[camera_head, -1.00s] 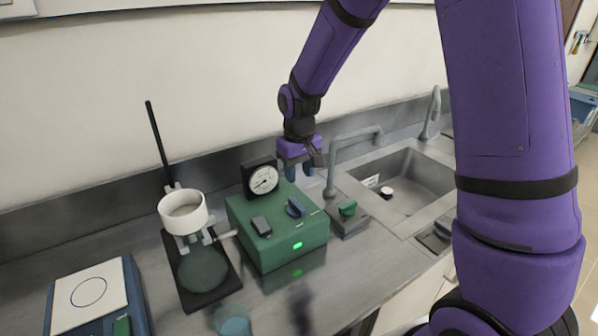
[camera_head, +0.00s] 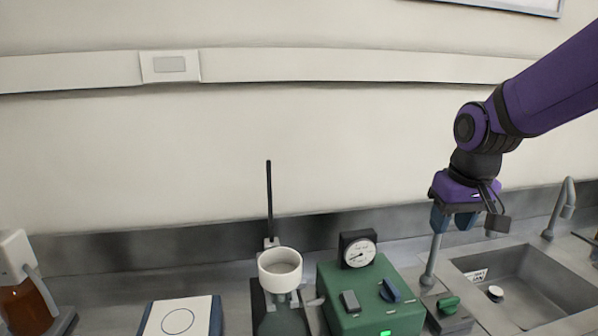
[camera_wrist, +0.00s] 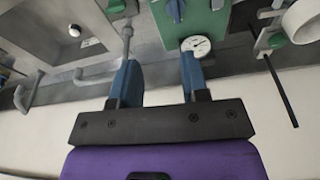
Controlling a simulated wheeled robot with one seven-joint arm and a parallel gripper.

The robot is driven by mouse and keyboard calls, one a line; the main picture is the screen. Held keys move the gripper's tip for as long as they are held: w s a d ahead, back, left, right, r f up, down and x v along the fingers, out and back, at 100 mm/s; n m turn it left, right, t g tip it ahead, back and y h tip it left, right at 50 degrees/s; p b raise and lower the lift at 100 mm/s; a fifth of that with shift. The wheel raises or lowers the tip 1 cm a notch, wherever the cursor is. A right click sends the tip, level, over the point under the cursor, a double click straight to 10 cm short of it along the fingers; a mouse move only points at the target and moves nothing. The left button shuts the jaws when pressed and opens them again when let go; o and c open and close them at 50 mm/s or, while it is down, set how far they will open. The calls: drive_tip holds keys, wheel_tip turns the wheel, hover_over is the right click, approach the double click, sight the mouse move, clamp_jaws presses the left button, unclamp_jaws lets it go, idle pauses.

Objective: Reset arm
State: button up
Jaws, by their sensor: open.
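The green box (camera_head: 350,290) with a round gauge (camera_head: 358,250), a blue knob (camera_head: 390,290) and a lit green light stands to the left of and below the gripper. The gauge also shows just beyond the fingertips in the wrist view (camera_wrist: 196,46).
A stand with a white ring-shaped cup (camera_head: 280,268) and a dark upright rod (camera_head: 269,197) is left of the box. A blue-sided plate device (camera_head: 180,316) and a brown bottle (camera_head: 25,305) are further left. A sink (camera_head: 525,280) with grey taps lies right.

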drive_tip(key=s+d+r+t, duration=0.1)
drive_tip(key=s+r, duration=0.2)
drive_tip(key=s, duration=0.5)
drive_tip(key=s+d+r+m+t, duration=0.1)
drive_tip(key=s+r, duration=0.3)
drive_tip(key=s, duration=0.5)
drive_tip(key=shift+s+d+t, duration=0.2)
drive_tip(key=shift+d+t, duration=0.3)
drive_tip(key=shift+d, duration=0.05)
